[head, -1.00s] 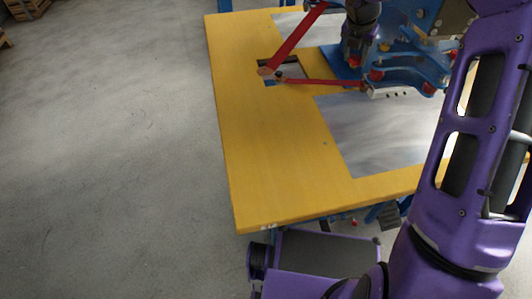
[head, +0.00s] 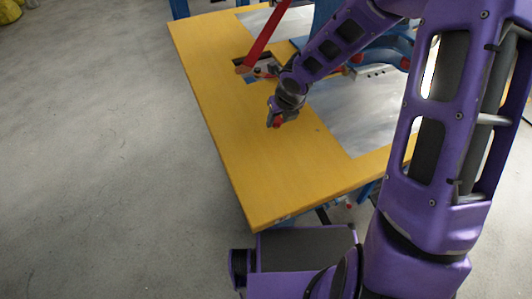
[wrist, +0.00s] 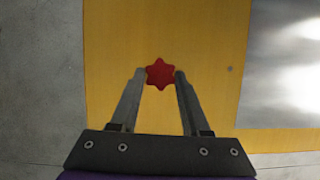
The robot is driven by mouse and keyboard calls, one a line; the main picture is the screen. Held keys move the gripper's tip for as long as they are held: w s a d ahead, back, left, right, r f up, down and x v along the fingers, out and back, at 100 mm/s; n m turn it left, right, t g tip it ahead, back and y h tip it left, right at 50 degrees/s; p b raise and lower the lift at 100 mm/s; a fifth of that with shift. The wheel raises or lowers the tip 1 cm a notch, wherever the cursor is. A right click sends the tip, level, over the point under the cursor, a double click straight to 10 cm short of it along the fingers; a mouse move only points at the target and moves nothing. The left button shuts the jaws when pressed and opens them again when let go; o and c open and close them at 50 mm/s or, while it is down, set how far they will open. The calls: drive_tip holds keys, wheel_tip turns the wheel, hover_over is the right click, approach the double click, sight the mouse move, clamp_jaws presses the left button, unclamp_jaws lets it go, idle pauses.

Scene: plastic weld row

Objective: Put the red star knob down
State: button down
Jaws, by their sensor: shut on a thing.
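The red star knob (wrist: 160,73) is between the fingertips of my gripper (wrist: 160,78) in the wrist view, gripped from both sides. In the head view my gripper (head: 275,117) points down over the yellow table top (head: 259,169), and a bit of the red knob (head: 277,123) shows at its tips. Bare yellow surface lies below the knob. I cannot tell whether the knob touches the table or hangs just above it.
A grey metal sheet (head: 353,122) lies right of my gripper. Behind it are a cut-out in the table, a slanted red bar (head: 265,38) and blue machine parts (head: 394,50). The yellow strip at the left and front is clear; its edge drops to the concrete floor (head: 95,150).

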drive_tip(key=f+b, duration=0.1)
drive_tip(key=f, duration=0.1)
drive_tip(key=f+b, duration=0.3)
drive_tip(key=f, duration=0.1)
drive_tip(key=shift+s+a, duration=0.3)
drive_tip(key=shift+s, duration=0.1)
drive_tip(key=shift+f+b, duration=1.7)
drive_tip(key=shift+f, duration=0.45)
drive_tip(key=shift+f, duration=0.15)
drive_tip(key=shift+c, duration=1.9)
unclamp_jaws()
drive_tip(key=shift+r, duration=0.25)
drive_tip(key=p+v, duration=0.8)
drive_tip(key=v, duration=0.4)
